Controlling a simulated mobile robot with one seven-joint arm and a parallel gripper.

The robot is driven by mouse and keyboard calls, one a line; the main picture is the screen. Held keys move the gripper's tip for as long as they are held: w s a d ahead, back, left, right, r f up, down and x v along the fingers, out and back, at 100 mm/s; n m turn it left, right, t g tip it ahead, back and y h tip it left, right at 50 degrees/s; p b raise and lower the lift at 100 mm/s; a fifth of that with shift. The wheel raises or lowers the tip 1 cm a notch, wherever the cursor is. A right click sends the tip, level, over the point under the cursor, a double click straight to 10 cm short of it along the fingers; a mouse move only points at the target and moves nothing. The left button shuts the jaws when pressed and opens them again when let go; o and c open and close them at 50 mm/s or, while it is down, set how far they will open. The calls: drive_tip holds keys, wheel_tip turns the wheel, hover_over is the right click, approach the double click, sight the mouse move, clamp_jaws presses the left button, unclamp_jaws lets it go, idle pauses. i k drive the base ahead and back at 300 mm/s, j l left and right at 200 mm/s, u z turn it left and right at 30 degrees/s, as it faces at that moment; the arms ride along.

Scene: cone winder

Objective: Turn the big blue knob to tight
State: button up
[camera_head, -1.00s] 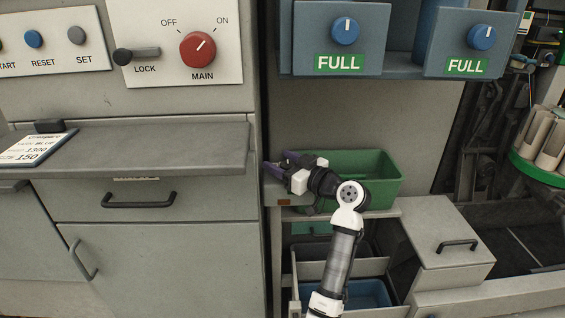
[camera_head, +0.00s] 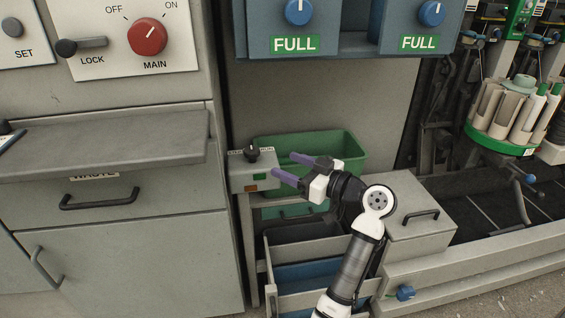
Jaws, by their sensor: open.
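Two blue knobs show in the head view, each on a blue-grey box with a green FULL label: the left knob (camera_head: 299,11) and the right knob (camera_head: 432,13). Both have a white pointer line, roughly upright. A smaller blue knob (camera_head: 405,293) sits low on the pale machine base at bottom right. No "tight" marking is readable, so I cannot tell which is the big blue knob. My gripper (camera_head: 284,167) is open, its two purple fingers pointing left in front of the green bin. It is well below the upper knobs and touches none.
A small grey switch box (camera_head: 252,178) with a black knob stands just left of my fingertips. Behind is a green bin (camera_head: 340,143); below are open drawers. A grey shelf (camera_head: 110,145) juts out at left. A cone carousel (camera_head: 503,140) stands at right.

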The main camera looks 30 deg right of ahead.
sight(405, 293)
drive_tip(key=k+l, duration=0.7)
drive_tip(key=k, duration=0.15)
